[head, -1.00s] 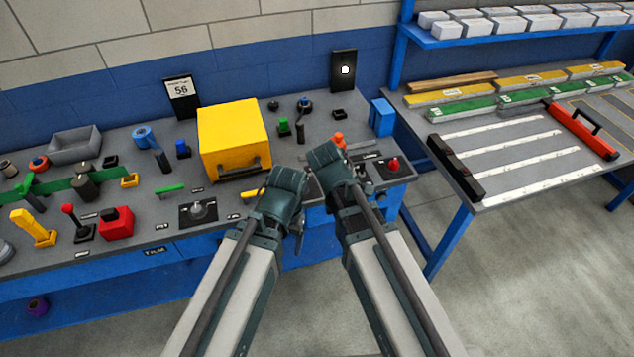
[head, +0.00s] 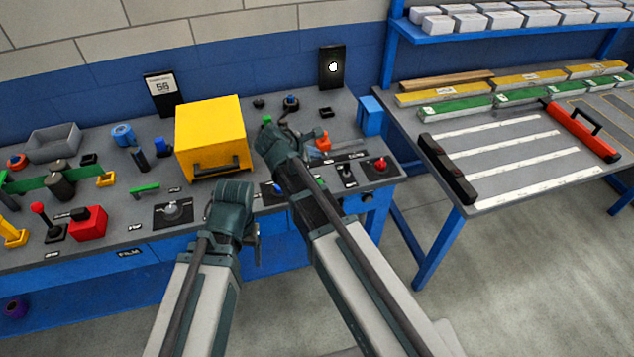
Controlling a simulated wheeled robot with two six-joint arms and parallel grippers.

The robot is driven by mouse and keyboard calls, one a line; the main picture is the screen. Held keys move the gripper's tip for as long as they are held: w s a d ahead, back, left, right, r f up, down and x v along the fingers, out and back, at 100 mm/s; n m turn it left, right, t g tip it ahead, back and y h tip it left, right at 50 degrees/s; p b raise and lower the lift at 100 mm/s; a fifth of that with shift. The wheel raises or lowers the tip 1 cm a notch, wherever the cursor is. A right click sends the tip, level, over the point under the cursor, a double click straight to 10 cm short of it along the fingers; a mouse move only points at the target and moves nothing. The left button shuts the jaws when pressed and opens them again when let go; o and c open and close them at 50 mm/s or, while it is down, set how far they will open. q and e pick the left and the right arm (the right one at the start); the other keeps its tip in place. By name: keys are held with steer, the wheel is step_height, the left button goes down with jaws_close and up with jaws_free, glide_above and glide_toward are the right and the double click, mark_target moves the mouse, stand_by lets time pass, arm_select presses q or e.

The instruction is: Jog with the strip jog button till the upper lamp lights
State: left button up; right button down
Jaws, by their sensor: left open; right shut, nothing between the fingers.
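A black panel (head: 332,68) on the back wall shows one bright white round spot near its middle; I cannot tell whether it is the upper lamp. I cannot tell which control is the strip jog button, as the labels are too small to read. A red button (head: 381,164) and a black lever (head: 347,174) are at the bench's right end. My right gripper (head: 272,143) is shut and empty, over the bench just right of the yellow box, in front of a green knob (head: 267,120). My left gripper (head: 230,204) is open at the bench's front edge; its fingertips are hard to see.
The yellow box (head: 210,135) stands mid-bench. A black-and-white display (head: 162,92) stands behind it. An orange part (head: 322,144) lies right of my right gripper. Several knobs and a grey tray (head: 55,143) fill the left. A second table (head: 520,190) is at the right.

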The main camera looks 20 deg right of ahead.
steer(key=shift+f, duration=0.1)
step_height(320, 180, down, 9)
steer(key=b, duration=0.8)
steer(key=shift+b, duration=0.4)
stand_by(1.3)
steer(key=shift+f+b, duration=0.25)
steer(key=shift+b, duration=0.15)
